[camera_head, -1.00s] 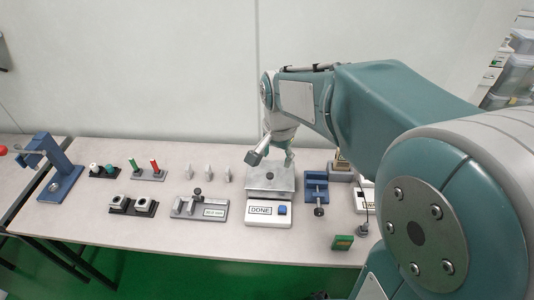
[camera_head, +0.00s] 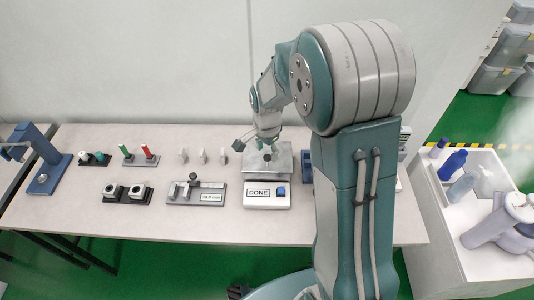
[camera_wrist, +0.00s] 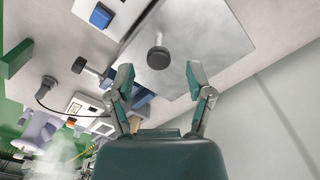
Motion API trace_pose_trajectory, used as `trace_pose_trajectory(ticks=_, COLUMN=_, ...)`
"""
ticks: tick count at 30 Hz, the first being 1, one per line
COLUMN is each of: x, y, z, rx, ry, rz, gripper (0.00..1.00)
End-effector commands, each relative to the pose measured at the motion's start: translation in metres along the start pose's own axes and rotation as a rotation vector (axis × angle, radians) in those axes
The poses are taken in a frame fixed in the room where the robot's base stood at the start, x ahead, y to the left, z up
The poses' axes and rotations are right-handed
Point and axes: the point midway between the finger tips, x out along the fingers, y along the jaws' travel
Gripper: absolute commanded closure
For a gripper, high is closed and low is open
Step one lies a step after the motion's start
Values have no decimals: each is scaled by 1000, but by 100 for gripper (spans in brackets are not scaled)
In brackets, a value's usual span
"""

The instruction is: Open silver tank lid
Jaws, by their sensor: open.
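The silver tank lid (camera_head: 284,166) is a flat square plate on the bench, behind the white DONE box (camera_head: 266,195). A dark round knob stands at its middle; in the wrist view the knob (camera_wrist: 158,58) shows clearly on the plate (camera_wrist: 215,35). The lid lies flat. My gripper (camera_head: 268,148) points down over the lid, close to the knob. In the wrist view my gripper (camera_wrist: 160,76) has its two fingers spread apart with nothing between them. The knob appears just beyond the fingertips, roughly centred. The exact gap in height cannot be told.
A blue vise (camera_head: 307,166) stands right of the lid, partly behind my arm. A caliper stand (camera_head: 196,192), a black two-socket block (camera_head: 128,193) and upright pegs are to the left. A white table (camera_head: 440,240) with bottles is at right.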

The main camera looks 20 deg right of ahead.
Motion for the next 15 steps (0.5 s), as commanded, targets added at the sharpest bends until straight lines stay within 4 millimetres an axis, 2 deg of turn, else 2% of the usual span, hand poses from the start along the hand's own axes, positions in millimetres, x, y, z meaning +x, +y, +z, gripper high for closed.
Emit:
trace_pose_trajectory(ticks=4, x=14, y=1, z=0, rx=0, ry=-1, rz=2, gripper=33)
trace_pose_trajectory(ticks=13, x=17, y=0, z=0, rx=-1, ry=0, rz=-1, gripper=33)
trace_pose_trajectory(ticks=14, x=17, y=0, z=0, rx=-1, ry=0, rz=-1, gripper=37)
trace_pose_trajectory(ticks=15, x=17, y=0, z=0, rx=-1, ry=0, rz=-1, gripper=55)
